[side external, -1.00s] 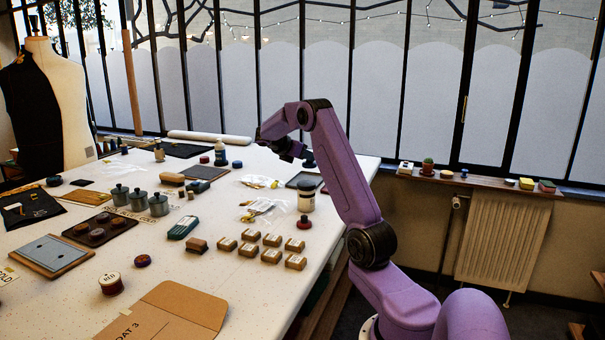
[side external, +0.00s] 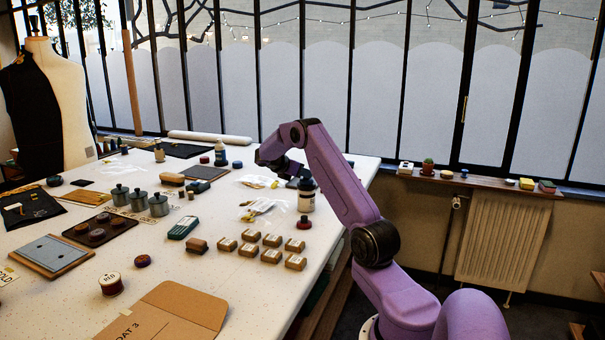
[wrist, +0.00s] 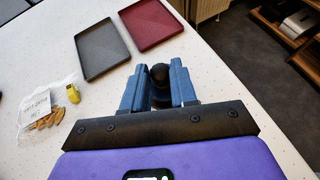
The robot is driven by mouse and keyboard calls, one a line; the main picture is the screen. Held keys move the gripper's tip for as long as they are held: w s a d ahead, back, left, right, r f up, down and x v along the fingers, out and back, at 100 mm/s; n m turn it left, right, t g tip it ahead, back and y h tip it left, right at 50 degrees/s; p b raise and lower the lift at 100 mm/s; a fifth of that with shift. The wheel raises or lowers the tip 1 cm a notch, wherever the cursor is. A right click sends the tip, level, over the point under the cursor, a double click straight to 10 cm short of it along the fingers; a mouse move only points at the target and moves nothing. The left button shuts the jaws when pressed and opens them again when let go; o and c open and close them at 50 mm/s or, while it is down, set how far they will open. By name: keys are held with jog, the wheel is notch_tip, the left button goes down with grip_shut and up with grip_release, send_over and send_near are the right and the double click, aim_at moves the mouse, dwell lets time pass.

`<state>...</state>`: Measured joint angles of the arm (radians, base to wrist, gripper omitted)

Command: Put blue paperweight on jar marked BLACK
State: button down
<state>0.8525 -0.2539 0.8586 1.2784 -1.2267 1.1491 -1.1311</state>
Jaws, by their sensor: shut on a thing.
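My gripper (wrist: 158,88) is shut on a dark, round-knobbed thing (wrist: 160,73), apparently the blue paperweight; its colour looks near black in the wrist view. In the side view my gripper (side external: 289,170) is low over the right end of the table, just behind and left of a white-labelled jar with a dark top (side external: 306,198). The label is too small to read, so I cannot tell whether this jar is marked BLACK. Whether the held thing touches the jar is unclear. The jar cannot be made out in the wrist view.
A red knobbed paperweight (side external: 304,222) stands in front of the jar. Several small labelled boxes (side external: 272,240) lie to the left of it. A clear bag (wrist: 47,108) lies left of my gripper. Grey (wrist: 102,48) and red (wrist: 150,25) trays lie ahead. The table edge is close on the right.

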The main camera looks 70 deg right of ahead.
jog(key=c, duration=0.9)
grip_release()
jog(key=shift+f, duration=0.1)
